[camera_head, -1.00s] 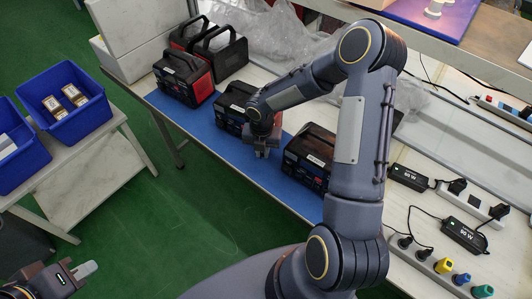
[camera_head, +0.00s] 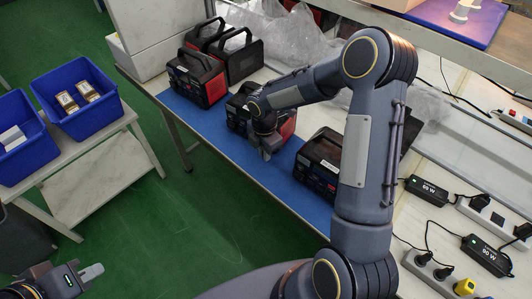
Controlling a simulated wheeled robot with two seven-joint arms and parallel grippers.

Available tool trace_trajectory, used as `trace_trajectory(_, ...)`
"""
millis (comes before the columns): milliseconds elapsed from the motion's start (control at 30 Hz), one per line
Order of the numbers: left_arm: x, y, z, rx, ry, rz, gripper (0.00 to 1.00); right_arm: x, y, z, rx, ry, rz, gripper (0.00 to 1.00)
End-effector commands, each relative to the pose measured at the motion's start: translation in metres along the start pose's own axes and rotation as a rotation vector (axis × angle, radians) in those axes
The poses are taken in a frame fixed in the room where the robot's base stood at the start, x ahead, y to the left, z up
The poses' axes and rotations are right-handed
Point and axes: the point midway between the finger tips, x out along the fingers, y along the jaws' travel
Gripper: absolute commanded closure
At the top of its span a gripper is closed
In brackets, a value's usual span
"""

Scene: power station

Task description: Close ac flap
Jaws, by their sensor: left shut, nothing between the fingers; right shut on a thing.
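A black and red power station (camera_head: 240,108) stands on the blue mat at the middle of the workbench, partly covered by my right arm. My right gripper (camera_head: 267,152) points down at its front right side. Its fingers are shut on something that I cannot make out. The ac flap cannot be told apart at this size, and the gripper hides part of the station's front. My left gripper (camera_head: 90,272) is shut and empty at the lower left, well away from the bench.
Another power station (camera_head: 318,160) stands close to the right of my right gripper. More stand at the back left (camera_head: 198,78). Chargers (camera_head: 427,190) and power strips lie at the right. Blue bins (camera_head: 78,102) sit on a side table. Green floor is clear between the tables.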

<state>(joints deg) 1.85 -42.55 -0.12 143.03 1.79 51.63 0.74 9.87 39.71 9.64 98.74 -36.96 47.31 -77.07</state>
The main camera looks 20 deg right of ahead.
Motion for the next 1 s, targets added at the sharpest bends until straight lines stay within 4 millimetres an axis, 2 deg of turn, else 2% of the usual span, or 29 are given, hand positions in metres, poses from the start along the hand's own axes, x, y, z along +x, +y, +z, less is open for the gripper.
trace_trajectory(533, 0.0012, -0.0005, 0.0006, 0.000, 0.000, 0.000, 1.00, 0.0009, -0.0007, -0.0035, 0.021, 0.006, -0.006, 1.00)
trace_trajectory(567, 0.0012, -0.0005, 0.0006, 0.000, 0.000, 0.000, 1.00, 0.0009, -0.0008, -0.0035, 0.021, 0.006, -0.006, 0.84)
trace_trajectory(700, 0.0012, -0.0005, 0.0006, 0.000, 0.000, 0.000, 1.00, 0.0007, -0.0003, -0.0026, 0.021, 0.004, -0.005, 0.67)
trace_trajectory(1000, 0.0013, -0.0006, 0.0006, 0.000, 0.000, 0.000, 1.00, -0.0019, 0.0006, -0.0013, 0.022, 0.002, -0.001, 0.67)
